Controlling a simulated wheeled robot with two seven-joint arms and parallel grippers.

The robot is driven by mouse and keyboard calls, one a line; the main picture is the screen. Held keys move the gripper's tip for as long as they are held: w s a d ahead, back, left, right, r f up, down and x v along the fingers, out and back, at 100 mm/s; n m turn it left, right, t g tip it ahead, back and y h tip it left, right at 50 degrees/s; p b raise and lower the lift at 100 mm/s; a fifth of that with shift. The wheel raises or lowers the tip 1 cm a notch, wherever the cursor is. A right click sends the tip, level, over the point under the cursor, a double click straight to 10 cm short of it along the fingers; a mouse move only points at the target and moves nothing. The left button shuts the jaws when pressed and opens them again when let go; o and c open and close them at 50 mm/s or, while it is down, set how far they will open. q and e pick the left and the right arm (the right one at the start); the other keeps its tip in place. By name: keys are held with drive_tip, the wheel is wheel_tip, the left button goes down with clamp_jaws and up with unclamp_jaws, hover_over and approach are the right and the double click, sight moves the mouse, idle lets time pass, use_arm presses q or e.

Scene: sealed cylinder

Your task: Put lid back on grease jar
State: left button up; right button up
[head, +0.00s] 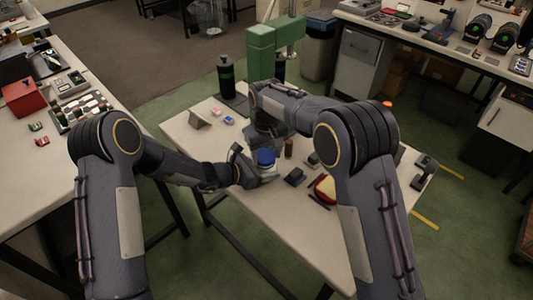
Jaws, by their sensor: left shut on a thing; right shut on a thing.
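The blue lid (265,155) shows near the middle of the table, directly above the pale grease jar (268,172). The lid looks level; I cannot tell whether it touches the jar or sits just above it. My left gripper (258,175) comes in from the left and is shut on the jar low at its side. My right gripper (266,146) reaches down from above and is shut on the lid. The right forearm hides part of the table behind, and the fingertips are small and partly hidden.
Dark blocks (295,177) and a red-and-yellow item (326,188) lie right of the jar. The table's front left is clear.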

use_arm(q)
drive_tip(key=shift+w+d+r, duration=0.1)
use_arm(e)
drive_tip(key=shift+s+a, duration=0.1)
drive_tip(key=shift+s, duration=0.1)
idle(1.0)
use_arm(q)
drive_tip(key=shift+d+r, duration=0.1)
drive_tip(key=shift+d, duration=0.05)
use_arm(e)
drive_tip(key=shift+f, duration=0.5)
use_arm(q)
drive_tip(key=shift+s+d, duration=0.1)
drive_tip(key=shift+s, duration=0.1)
use_arm(e)
drive_tip(key=shift+w+d+f, duration=0.15)
drive_tip(key=shift+d, duration=0.1)
drive_tip(key=shift+w+r, duration=0.1)
drive_tip(key=shift+r, duration=0.15)
idle(0.6)
use_arm(q)
drive_tip(key=shift+w, duration=0.1)
use_arm(e)
drive_tip(key=shift+a+r, duration=0.15)
drive_tip(key=shift+r, duration=0.2)
